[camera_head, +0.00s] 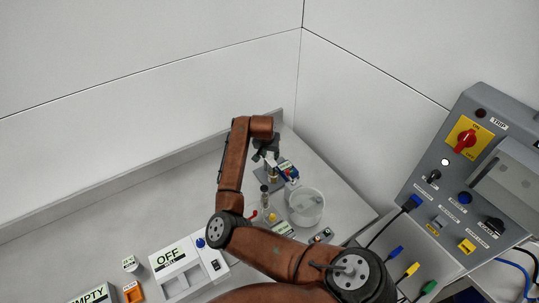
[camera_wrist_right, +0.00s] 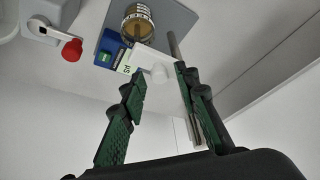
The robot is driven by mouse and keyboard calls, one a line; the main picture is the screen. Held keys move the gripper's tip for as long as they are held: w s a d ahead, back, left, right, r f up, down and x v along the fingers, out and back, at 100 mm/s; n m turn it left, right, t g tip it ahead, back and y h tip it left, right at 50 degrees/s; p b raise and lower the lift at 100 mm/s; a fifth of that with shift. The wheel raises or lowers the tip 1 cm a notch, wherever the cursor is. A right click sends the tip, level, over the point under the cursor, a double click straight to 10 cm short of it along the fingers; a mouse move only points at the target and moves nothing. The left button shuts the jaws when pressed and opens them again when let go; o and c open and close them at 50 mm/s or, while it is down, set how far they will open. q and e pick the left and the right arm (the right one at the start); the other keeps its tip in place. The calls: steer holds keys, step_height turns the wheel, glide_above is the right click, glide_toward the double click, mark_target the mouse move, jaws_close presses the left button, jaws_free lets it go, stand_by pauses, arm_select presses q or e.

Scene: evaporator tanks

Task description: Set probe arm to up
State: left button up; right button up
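The probe stand (camera_head: 270,180) is at the back right of the bench, with a blue and white head (camera_head: 288,171) beside it. In the right wrist view a white labelled block (camera_wrist_right: 150,65) with a blue part (camera_wrist_right: 109,48) sits by a ringed drum (camera_wrist_right: 138,22) and a metal post. I take this for the probe arm, but its up or down setting cannot be read. My right gripper (camera_head: 266,150) reaches down over the stand. In the wrist view (camera_wrist_right: 160,86) its green-padded fingers are apart, with the white block at their tips; contact is unclear. My left gripper is out of view.
A red-knobbed lever (camera_wrist_right: 72,50) is near the drum. A grey control panel (camera_head: 460,185) with cables is at the right. An OFF-labelled box (camera_head: 172,262) sits in front. The bench's left side is clear.

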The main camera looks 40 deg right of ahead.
jaws_close()
stand_by(0.3)
steer(key=shift+r, duration=0.1)
